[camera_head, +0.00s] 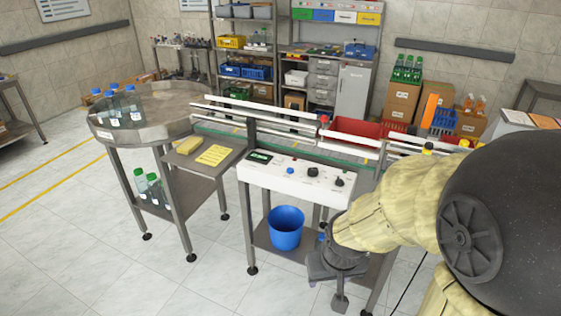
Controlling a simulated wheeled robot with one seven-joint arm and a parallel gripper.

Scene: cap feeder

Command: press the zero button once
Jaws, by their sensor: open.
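The white control panel (290,187) sits on the front of the conveyor stand. On its sloped top are a dark display (260,157) with green marks, a blue button (290,170) and two black knobs, one in the middle (313,172) and one at the right (339,182). The labels are too small to read, so I cannot tell which control is the zero button. My gripper (340,299) points down in front of the stand, below and to the right of the panel, apart from its controls. It holds nothing that I can see, and its fingertips are hard to make out.
A conveyor with white rails (262,108) runs behind the panel. A round metal table (165,110) with bottles is at left, beside a side shelf with a yellow sponge (190,145) and yellow note (216,155). A blue bucket (285,228) stands on the lower shelf.

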